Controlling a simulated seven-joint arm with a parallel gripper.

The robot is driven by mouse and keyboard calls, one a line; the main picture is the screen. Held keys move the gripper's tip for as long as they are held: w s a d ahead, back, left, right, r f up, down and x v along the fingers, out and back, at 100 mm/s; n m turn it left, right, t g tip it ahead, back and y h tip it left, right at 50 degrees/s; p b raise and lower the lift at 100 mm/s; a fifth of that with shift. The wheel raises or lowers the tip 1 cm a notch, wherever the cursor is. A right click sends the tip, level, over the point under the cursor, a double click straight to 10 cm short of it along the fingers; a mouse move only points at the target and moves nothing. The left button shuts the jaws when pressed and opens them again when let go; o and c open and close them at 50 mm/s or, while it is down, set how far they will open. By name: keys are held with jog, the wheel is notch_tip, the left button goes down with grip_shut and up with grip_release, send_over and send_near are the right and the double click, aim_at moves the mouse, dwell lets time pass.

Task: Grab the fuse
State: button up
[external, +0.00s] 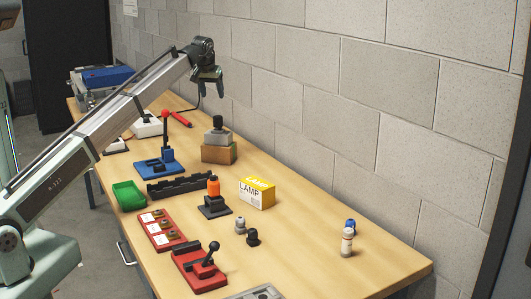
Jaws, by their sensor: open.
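A small cream-white cylinder (347,243), which looks like the fuse, stands upright on the wooden table towards the right end, near the wall. A small blue piece (350,225) shows just behind its top; I cannot tell whether they touch. My gripper (211,91) is open and empty, fingers pointing down, high above the far part of the table near the wall. It is well to the left of the white cylinder and far from it.
On the table (330,270) are a yellow LAMP box (257,193), an orange-topped holder (214,198), a red lever switch (200,268), a blue lever base (160,165), a green tray (129,195) and small grey and black knobs (253,238). The block wall bounds the back.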

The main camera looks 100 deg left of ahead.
jog(key=shift+c, duration=0.5)
jog(key=shift+w, duration=0.1)
jog(key=w+d+f+m, duration=0.1)
jog(key=w+d, duration=0.2)
jog(key=w, duration=0.4)
jog(key=w+d+m+t, duration=0.1)
jog(key=w+d, duration=0.2)
jog(key=w, duration=0.3)
jog(key=w+d+f+m, duration=0.1)
jog(key=w+d, duration=0.2)
jog(key=w, duration=0.4)
jog(key=m+t+h, duration=0.2)
jog(key=m+t, duration=0.1)
jog(key=m, duration=0.5)
send_near(349, 240)
jog(key=a+f, duration=0.1)
jog(key=f, duration=0.1)
jog(key=a+f, duration=0.1)
jog(key=f, duration=0.1)
jog(key=w+a+f, duration=0.1)
jog(key=f, duration=0.1)
jog(key=shift+w+x, duration=0.2)
jog(key=shift+x, duration=1.1)
jog(key=shift+w+x, duration=0.2)
jog(key=shift+x, duration=1.05)
jog(key=shift+d+r, duration=0.1)
jog(key=c, duration=1.1)
